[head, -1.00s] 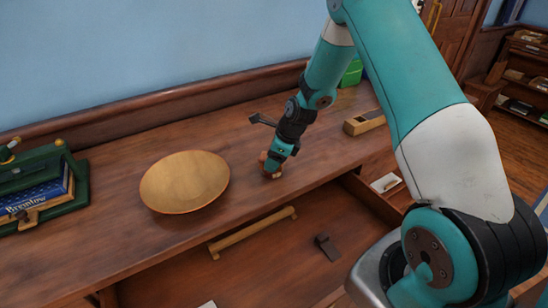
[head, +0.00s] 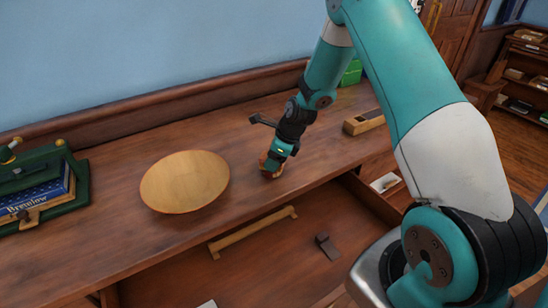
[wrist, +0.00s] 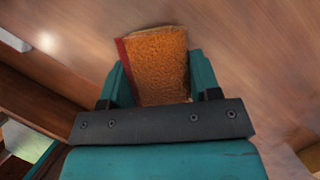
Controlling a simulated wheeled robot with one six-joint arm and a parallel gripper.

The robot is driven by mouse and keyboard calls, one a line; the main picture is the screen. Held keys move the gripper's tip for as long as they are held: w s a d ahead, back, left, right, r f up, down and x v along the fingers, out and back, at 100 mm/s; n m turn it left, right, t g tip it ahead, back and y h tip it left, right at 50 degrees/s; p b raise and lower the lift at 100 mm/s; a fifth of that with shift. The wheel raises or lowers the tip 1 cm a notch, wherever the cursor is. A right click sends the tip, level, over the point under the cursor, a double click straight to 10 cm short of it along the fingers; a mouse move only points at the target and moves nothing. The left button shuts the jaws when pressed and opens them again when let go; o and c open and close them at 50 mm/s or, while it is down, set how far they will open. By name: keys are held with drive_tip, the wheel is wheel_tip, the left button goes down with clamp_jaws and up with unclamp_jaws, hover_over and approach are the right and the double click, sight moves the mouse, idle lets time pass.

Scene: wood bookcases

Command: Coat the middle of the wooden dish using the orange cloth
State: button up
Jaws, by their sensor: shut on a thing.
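The wooden dish (head: 185,182) is a round, shallow, light-wood bowl on the brown wooden worktop, left of my gripper in the head view. My gripper (head: 272,164) points down at the worktop to the right of the dish, clear of its rim. It is shut on the orange cloth (wrist: 157,62), which shows between the teal fingers in the wrist view as a rough orange piece with a dark red strip along its left side. In the head view only a small orange-brown bit of the cloth shows at the fingertips. I cannot tell whether the cloth touches the worktop.
A green holder with a blue box (head: 38,195) stands at the far left. A wooden block (head: 364,122) lies right of my gripper, and a green item (head: 351,73) is behind my arm. An open drawer (head: 270,255) sticks out below the front edge.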

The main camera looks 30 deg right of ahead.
idle(0.4)
wheel_tip(320, 180, up, 7)
drive_tip(key=p, duration=0.6)
idle(0.8)
drive_tip(key=shift+s+a+f+n, duration=0.15)
drive_tip(key=shift+s+f+n, duration=0.2)
drive_tip(key=shift+n, duration=0.35)
drive_tip(key=s+n+g, duration=0.1)
drive_tip(key=n, duration=0.2)
drive_tip(key=s+a+f+n+g+y, duration=0.1)
drive_tip(key=n, duration=0.2)
drive_tip(key=s+a+f+n+g, duration=0.1)
drive_tip(key=s+n+g, duration=0.1)
drive_tip(key=n, duration=0.1)
drive_tip(key=shift+a+f, duration=0.2)
drive_tip(key=s+a+f+n+g+h, duration=0.1)
drive_tip(key=s+n+g+h, duration=0.2)
drive_tip(key=s+n, duration=0.4)
drive_tip(key=n+h, duration=0.1)
drive_tip(key=n, duration=0.8)
drive_tip(key=shift+s+a+f+n+g, duration=0.2)
drive_tip(key=shift+a+f+n+g, duration=0.1)
drive_tip(key=shift+a+g, duration=0.1)
